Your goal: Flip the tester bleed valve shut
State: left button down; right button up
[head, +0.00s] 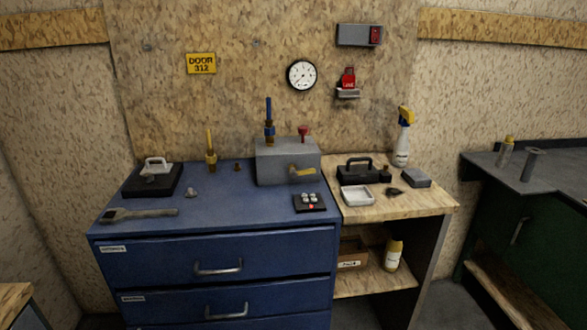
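A grey box (287,162), which looks like the tester, stands at the back right of the blue cabinet top. A valve with an upright blue lever (269,115) and brass body rises at its top left. A small red knob (304,131) stands on its top right. A yellow lever (303,171) lies roughly level across its front. Another brass valve with an upright yellow lever (210,147) stands apart, left of the box. I cannot tell from labels which one is the bleed valve. Neither of my grippers shows in the head view.
The blue cabinet (215,250) also holds a wrench (138,214), a black block with a white handle (155,178) and a black button pad (310,203). A wooden side table (385,208) bears a white tray (357,196) and a spray bottle (403,140). The cabinet top's front middle is clear.

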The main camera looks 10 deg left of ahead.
aim_at(294, 174)
jog(key=u, duration=1.25)
jog(key=i, duration=1.05)
jog(key=z, duration=1.8)
